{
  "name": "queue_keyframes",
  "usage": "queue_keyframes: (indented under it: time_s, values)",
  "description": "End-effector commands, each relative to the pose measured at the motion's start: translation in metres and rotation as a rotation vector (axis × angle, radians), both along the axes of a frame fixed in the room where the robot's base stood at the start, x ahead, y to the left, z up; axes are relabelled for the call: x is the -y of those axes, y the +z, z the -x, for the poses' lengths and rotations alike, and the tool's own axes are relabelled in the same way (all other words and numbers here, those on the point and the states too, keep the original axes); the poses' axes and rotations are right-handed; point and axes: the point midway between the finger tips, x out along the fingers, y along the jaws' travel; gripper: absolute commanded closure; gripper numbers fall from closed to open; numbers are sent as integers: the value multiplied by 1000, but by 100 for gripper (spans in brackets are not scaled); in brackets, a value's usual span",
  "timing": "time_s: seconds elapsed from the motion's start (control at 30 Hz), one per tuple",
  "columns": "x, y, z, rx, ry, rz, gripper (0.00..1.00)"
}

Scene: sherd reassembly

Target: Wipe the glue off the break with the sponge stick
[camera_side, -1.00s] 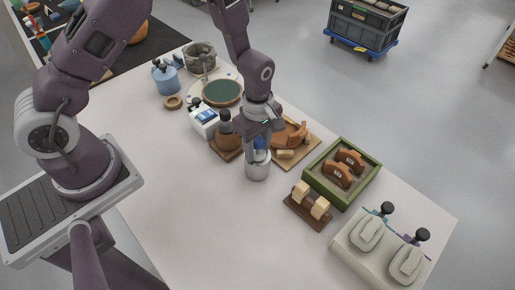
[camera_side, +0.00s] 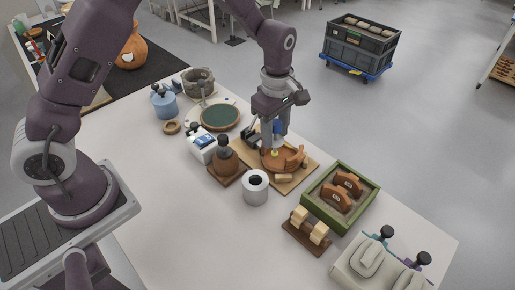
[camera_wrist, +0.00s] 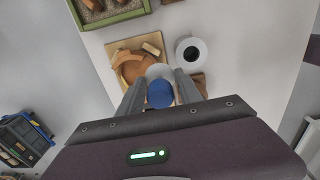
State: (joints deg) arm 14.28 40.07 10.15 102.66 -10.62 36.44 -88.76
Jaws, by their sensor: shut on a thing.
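My gripper (camera_side: 275,138) is shut on the sponge stick, which has a blue handle (camera_wrist: 160,94) and a pale tip (camera_side: 275,152). It holds the stick roughly upright over the terracotta pot (camera_side: 271,163) on the wooden board (camera_side: 298,180). The tip is at or just above the pot; I cannot tell whether it touches. In the wrist view the pot (camera_wrist: 133,74) lies just beyond the stick, partly hidden by it. A curved raised piece (camera_side: 295,159) stands at its right side. Any glue on the break is too small to make out.
A white cylindrical holder (camera_side: 256,194) stands empty in front of the board. A brown jar (camera_side: 225,160) and a white device (camera_side: 202,148) stand left. A green-rimmed sand tray (camera_side: 331,222) with sherds is right. The table's front left is clear.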

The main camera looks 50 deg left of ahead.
Motion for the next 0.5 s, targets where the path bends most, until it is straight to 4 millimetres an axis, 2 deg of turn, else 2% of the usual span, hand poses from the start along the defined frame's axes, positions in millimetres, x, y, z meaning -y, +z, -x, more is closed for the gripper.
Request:
queue_keyframes:
  time_s: [0.03,0.1,0.23,0.33,0.5]
  values:
    - [-2,-4,-23,11,3,-2,81]
    - [-3,-8,-52,25,2,-4,81]
    - [-6,-15,-94,45,-4,-7,81]
    - [-7,-17,-111,56,-9,-8,81]
    - [-7,-21,-118,60,-12,-8,81]
